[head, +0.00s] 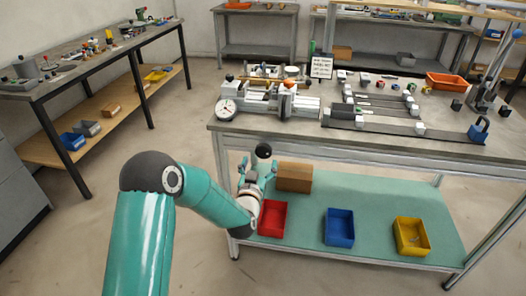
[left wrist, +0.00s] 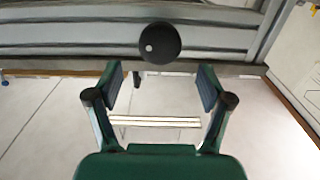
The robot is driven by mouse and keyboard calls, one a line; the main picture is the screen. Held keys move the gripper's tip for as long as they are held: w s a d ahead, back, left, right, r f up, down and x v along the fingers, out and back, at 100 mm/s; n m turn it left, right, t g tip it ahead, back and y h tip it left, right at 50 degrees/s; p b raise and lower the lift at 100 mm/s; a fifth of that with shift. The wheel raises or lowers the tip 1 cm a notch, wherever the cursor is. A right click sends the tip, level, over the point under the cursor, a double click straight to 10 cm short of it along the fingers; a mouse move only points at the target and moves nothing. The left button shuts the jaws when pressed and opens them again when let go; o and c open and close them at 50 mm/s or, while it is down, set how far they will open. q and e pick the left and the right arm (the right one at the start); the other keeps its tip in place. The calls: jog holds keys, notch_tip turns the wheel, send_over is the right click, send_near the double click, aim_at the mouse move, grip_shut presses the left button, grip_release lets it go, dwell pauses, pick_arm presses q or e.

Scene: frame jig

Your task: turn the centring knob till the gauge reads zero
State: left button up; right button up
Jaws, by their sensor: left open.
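A black ball knob (head: 263,150) shows at the front edge of the workbench, below the jig. In the left wrist view the knob (left wrist: 160,43) sits just beyond the fingertips, about midway between them, against the grey bench frame. My left gripper (head: 258,166) is open and empty, just below the knob; in the left wrist view its two fingers (left wrist: 160,85) stand wide apart and do not touch it. A round white dial gauge (head: 227,108) is at the left end of the jig (head: 265,97). Its reading is too small to tell. My right gripper is not in view.
The bench top (head: 380,142) overhangs a green lower shelf (head: 375,205). A brown box (head: 294,177), red bin (head: 272,218), blue bin (head: 339,227) and yellow bin (head: 411,236) stand on that shelf. Open floor lies left of the bench.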

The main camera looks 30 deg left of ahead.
aim_at(261, 155)
pick_arm(q)
jog(key=shift+p+x, duration=0.3)
jog(key=shift+x, duration=2.7)
jog(key=c, duration=1.1)
jog(key=shift+f+n+b, duration=0.15)
jog(key=shift+n+b, duration=0.15)
jog(key=shift+b, duration=0.45)
jog(key=n+b, duration=0.2)
jog(key=b, duration=0.2)
jog(key=n+b, duration=0.3)
jog(key=b, duration=0.2)
jog(key=n+b, duration=0.2)
jog(key=b, duration=0.2)
jog(key=shift+a+f+n+b, duration=0.2)
jog(key=shift+f+n+b, duration=0.1)
jog(key=shift+n+b, duration=0.1)
jog(key=n+b, duration=0.8)
jog(key=b, duration=0.2)
jog(key=shift+a+f+b, duration=0.1)
jog(key=shift+f+b, duration=0.05)
jog(key=shift+b, duration=0.15)
jog(key=shift+n+b, duration=1.45)
jog(key=shift+n, duration=0.35)
